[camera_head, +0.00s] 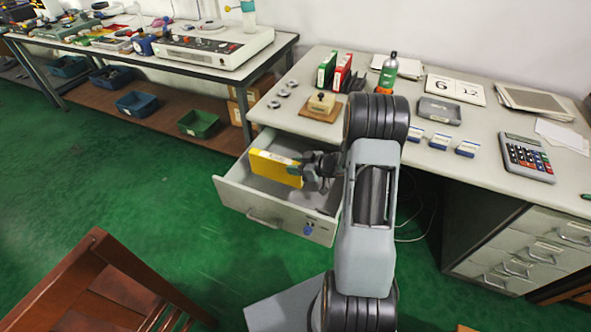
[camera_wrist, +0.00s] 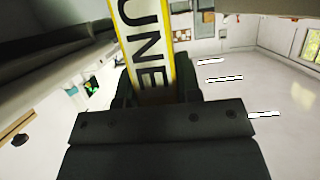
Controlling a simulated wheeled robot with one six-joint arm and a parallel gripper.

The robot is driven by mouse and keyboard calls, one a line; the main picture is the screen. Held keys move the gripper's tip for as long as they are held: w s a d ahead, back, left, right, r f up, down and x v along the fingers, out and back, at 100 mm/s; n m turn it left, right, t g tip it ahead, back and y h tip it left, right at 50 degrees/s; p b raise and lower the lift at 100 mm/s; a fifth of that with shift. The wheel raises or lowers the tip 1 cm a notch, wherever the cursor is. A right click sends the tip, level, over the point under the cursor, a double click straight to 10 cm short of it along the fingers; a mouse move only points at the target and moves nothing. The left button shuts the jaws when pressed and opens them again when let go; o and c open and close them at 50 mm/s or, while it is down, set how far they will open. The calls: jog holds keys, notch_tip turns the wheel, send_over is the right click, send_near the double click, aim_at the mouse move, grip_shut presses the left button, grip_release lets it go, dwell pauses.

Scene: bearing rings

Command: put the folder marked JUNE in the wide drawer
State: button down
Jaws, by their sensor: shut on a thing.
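The folder is yellow with a white label (camera_head: 272,168), and my gripper (camera_head: 308,172) is shut on its right end. In the wrist view the folder (camera_wrist: 147,45) stands between the two fingers (camera_wrist: 158,92), and the letters "UNE" show on its white label; the first letter is out of sight. The wide drawer (camera_head: 238,194) is pulled out under the left part of the desk. The folder is within the drawer's outline, lying lengthwise across it. I cannot tell whether it touches the drawer's floor.
A stamp on a wooden block (camera_head: 321,106) sits near the desk's front edge. A calculator (camera_head: 527,157) lies at right. A wooden chair (camera_head: 95,285) stands at lower left.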

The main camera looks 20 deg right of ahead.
jog(key=shift+f, duration=0.65)
jog(key=shift+f+b, duration=0.3)
jog(key=shift+f, duration=0.3)
jog(key=c, duration=0.8)
grip_release()
